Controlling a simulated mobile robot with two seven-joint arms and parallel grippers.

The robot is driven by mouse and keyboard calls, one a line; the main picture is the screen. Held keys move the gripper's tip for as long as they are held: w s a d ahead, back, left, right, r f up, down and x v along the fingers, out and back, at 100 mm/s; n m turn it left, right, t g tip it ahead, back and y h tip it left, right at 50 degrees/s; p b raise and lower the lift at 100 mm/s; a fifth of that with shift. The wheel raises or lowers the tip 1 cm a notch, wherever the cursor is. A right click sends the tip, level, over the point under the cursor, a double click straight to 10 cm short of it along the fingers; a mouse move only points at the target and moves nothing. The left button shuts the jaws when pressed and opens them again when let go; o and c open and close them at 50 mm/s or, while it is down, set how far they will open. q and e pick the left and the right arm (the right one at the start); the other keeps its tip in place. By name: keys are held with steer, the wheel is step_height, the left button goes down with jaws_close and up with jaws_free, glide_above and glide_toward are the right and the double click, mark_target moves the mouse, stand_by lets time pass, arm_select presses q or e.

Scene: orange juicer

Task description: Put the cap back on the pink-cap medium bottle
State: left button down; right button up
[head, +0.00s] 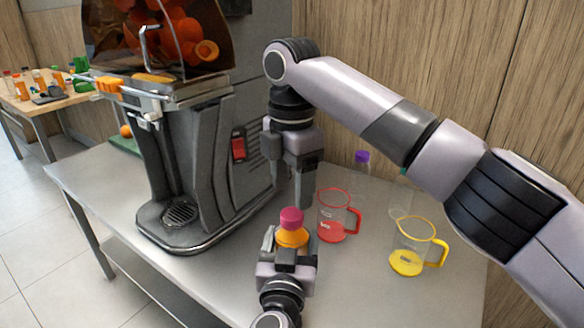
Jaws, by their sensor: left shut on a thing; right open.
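The medium bottle (292,238) holds orange juice and stands upright at the front of the steel table. The pink cap (291,217) sits on top of its neck; I cannot tell whether it is tightened. My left gripper (289,246) is shut on the bottle's body from the front, hiding its lower part. My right gripper (303,188) points down just above and behind the cap. It is open, with nothing seen between its fingers, and appears apart from the cap.
A large orange juicer (195,150) fills the table's left side. A red-handled jug (334,222) stands close right of the bottle, with a yellow-handled jug (407,262) farther right. A purple-capped bottle (361,170) is behind. My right arm spans the right side.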

mark_target(292, 214)
steer(key=shift+f, duration=2.55)
steer(key=c, duration=1.1)
